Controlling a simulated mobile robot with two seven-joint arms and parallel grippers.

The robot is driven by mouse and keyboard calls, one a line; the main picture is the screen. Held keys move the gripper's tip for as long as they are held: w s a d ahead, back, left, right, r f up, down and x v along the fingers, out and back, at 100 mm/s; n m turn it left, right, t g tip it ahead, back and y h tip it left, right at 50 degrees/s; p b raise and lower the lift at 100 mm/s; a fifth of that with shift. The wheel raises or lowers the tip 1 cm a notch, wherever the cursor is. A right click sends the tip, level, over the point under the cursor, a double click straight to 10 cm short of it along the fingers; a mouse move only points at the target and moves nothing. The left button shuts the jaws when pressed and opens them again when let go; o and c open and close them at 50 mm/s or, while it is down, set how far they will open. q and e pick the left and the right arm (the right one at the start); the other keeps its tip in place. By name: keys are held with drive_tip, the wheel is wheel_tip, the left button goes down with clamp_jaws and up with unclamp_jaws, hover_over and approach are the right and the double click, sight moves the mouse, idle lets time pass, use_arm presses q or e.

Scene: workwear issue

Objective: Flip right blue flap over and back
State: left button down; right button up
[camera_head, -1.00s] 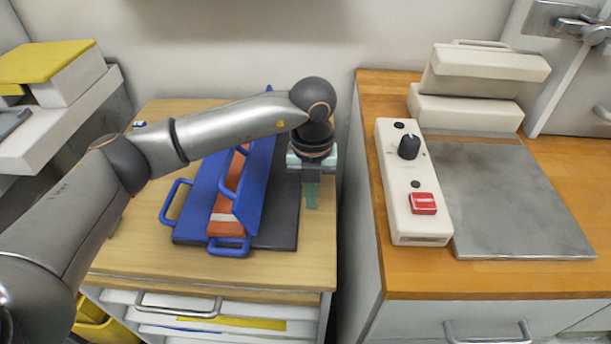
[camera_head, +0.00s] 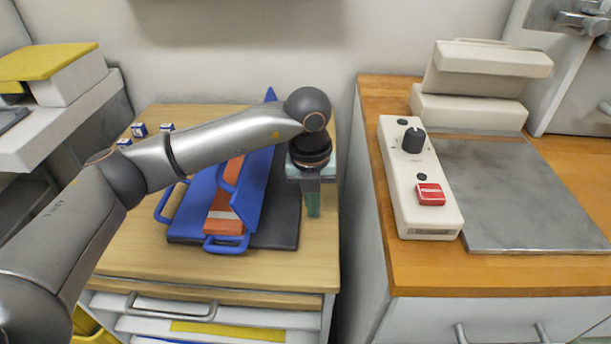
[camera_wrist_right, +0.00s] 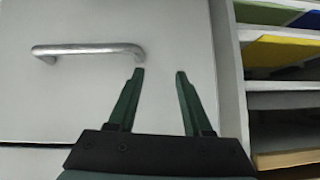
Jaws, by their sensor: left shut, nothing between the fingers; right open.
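A folding board with blue flaps lies on the left wooden cabinet top, with a dark base (camera_head: 279,225) bare on its right side. The right blue flap (camera_head: 256,190) is tilted up and leans over a folded orange garment (camera_head: 224,208) with a pale band. The left blue flap (camera_head: 196,205) lies on the garment's other side. My left gripper (camera_head: 314,214) points down beside the board's right edge, shut and empty, apart from the flap. My left forearm hides the board's far part. My right gripper (camera_wrist_right: 160,72) is open and empty, before a cabinet front.
Several small blue-and-white boxes (camera_head: 139,129) stand at the back left of the cabinet top (camera_head: 190,265). A control box (camera_head: 419,180) with a knob and red switch stands on the right counter. A gap separates the cabinets. A metal handle (camera_wrist_right: 88,49) shows in the right wrist view.

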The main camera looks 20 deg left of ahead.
sight(307, 218)
use_arm(q)
drive_tip(key=c, duration=1.6)
unclamp_jaws()
drive_tip(key=shift+g, duration=0.3)
drive_tip(key=f, duration=0.3)
drive_tip(key=s+a+f, duration=0.1)
drive_tip(key=f, duration=0.1)
use_arm(e)
drive_tip(key=shift+w+f, duration=0.1)
drive_tip(key=shift+f, duration=0.7)
use_arm(q)
drive_tip(key=c, duration=1.3)
unclamp_jaws()
drive_tip(key=shift+y, duration=0.3)
drive_tip(key=r+p, duration=0.2)
drive_tip(key=w+r+p, duration=0.1)
drive_tip(key=r+p, duration=0.1)
drive_tip(key=shift+r, duration=0.3)
drive_tip(key=shift+o, duration=1.1)
drive_tip(key=shift+r+p, duration=0.3)
drive_tip(key=shift+r, duration=0.1)
drive_tip(key=shift+w+a+r+p, duration=0.1)
drive_tip(key=shift+r+p, duration=0.55)
drive_tip(key=shift+r, duration=0.7)
use_arm(e)
drive_tip(key=r, duration=0.5)
drive_tip(key=shift+w+r, duration=0.2)
drive_tip(key=shift+r, duration=0.1)
